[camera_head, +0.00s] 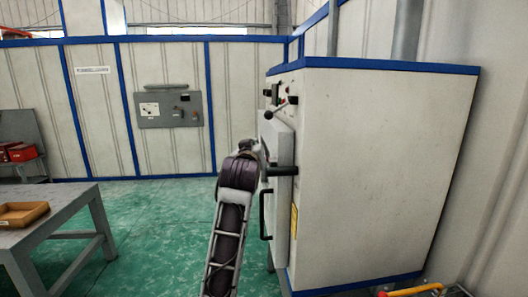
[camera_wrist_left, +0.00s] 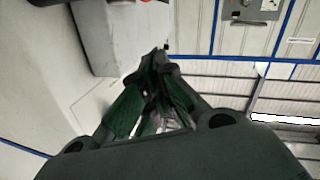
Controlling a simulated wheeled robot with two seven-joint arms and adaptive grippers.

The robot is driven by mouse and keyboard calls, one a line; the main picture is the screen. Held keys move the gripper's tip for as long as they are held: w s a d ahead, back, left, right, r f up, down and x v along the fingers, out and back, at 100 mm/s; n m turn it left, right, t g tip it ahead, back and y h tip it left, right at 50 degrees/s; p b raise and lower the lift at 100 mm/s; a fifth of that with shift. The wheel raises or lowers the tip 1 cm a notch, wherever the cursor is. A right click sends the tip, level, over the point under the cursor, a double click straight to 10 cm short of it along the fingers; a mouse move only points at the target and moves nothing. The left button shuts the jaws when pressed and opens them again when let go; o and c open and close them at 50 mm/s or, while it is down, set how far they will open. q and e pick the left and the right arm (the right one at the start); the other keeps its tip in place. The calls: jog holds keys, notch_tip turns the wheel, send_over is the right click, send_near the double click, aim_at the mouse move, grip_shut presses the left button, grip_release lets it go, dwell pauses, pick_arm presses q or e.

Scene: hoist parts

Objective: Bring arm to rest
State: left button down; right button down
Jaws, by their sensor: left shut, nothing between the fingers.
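My left arm rises from the lower middle of the head view, in front of the large white cabinet (camera_head: 375,170) with blue edges. Its wrist mostly hides my left gripper (camera_head: 250,147) there, near the cabinet's front face. In the left wrist view, my left gripper (camera_wrist_left: 156,58) is shut with its fingertips together and nothing between them. The cabinet front has a panel door (camera_head: 278,150), a lever with a dark knob (camera_head: 281,109) and a dark vertical handle (camera_head: 265,214). I cannot tell whether the gripper touches the cabinet. My right gripper is not in view.
A grey table (camera_head: 70,210) with a wooden tray (camera_head: 22,221) stands at the left. Red boxes (camera_head: 18,152) sit behind it. A grey control box (camera_head: 168,108) hangs on the back wall. The green floor (camera_head: 150,240) between table and cabinet is clear.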

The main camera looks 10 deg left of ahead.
pick_arm(q)
jog(key=s+a+f+m+g, duration=0.15)
jog(key=s+f, duration=0.25)
jog(key=f, duration=0.7)
jog(key=s+a+f+g, duration=0.25)
jog(key=s+f, duration=0.25)
jog(key=f, duration=0.6)
jog(key=s+a+f+m+g, duration=0.1)
jog(key=s+f+g, duration=0.25)
jog(key=f, duration=0.75)
jog(key=s+a+f+m+g+h, duration=0.1)
jog(key=s+f+g, duration=0.1)
jog(key=s+f, duration=0.55)
jog(key=s+f+m+g, duration=0.15)
jog(key=s+f, duration=0.25)
jog(key=s, duration=0.6)
jog(key=s+a+f+m+g+h, duration=0.1)
jog(key=s+f+g, duration=0.3)
jog(key=s, duration=0.5)
jog(key=s+f, duration=0.3)
jog(key=f, duration=3.1)
jog(key=s+a+f, duration=0.1)
jog(key=s+f, duration=0.9)
jog(key=s, duration=0.1)
jog(key=s+a+f+g, duration=0.1)
jog(key=s+a+f, duration=0.1)
jog(key=s+f, duration=0.8)
jog(key=shift+s+a+g, duration=0.3)
jog(key=shift+s, duration=0.25)
